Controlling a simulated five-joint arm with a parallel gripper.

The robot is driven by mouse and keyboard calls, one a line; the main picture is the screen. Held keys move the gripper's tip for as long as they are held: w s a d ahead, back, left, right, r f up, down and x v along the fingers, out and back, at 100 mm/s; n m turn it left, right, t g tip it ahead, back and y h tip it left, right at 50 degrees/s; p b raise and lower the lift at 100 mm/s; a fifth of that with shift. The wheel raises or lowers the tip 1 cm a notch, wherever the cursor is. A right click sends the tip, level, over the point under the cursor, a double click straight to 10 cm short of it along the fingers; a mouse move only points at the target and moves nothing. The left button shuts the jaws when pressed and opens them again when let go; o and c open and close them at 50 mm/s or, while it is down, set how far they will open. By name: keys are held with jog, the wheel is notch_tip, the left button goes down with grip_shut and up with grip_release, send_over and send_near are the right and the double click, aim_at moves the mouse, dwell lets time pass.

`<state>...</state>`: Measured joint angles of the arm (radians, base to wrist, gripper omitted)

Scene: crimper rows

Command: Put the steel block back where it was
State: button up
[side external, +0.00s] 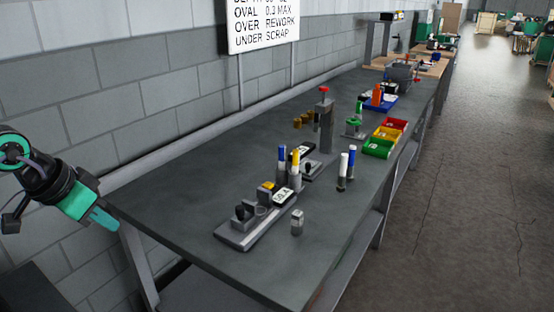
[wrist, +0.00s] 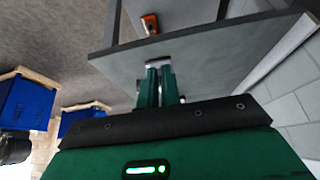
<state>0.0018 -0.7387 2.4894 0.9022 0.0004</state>
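A small upright grey steel block (side external: 297,222) stands on the dark bench top near its front edge, in the side view. It is just right of a low grey fixture (side external: 255,222) with black knobs and a white label, apart from it. My gripper (side external: 108,222) is off the left end of the bench, far from the block, pointing down and right. In the wrist view its green fingers (wrist: 160,84) are close together, with a pale patch beyond the tips that I cannot identify. Nothing shows held in the side view.
Red, yellow and green bins (side external: 378,148) are farther back. The bench's left part is clear. Blue bins (wrist: 28,100) show left in the wrist view.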

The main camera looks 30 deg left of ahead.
jog(key=shift+m+g, duration=0.4)
jog(key=shift+g, duration=0.4)
jog(key=w+r, duration=0.1)
jog(key=w, duration=0.2)
jog(key=w+d+r, duration=0.1)
jog(key=w, duration=0.2)
jog(key=w+d+r, duration=0.1)
jog(key=w, duration=0.3)
jog(key=shift+d+r, duration=0.2)
jog(key=shift+r, duration=0.05)
grip_shut()
jog(key=m+g, duration=0.2)
jog(key=g, duration=0.2)
send_over(289, 237)
jog(key=s+a, duration=0.1)
jog(key=s, duration=0.3)
notch_tip(289, 237, down, 15)
notch_tip(289, 237, down, 10)
jog(key=shift+w+f, duration=0.1)
jog(key=shift+w, duration=0.05)
jog(key=shift+w+d, duration=0.25)
jog(key=shift+w, duration=0.65)
jog(key=shift+w+d, duration=0.2)
jog(key=shift+w, duration=0.7)
jog(key=shift+w, duration=0.1)
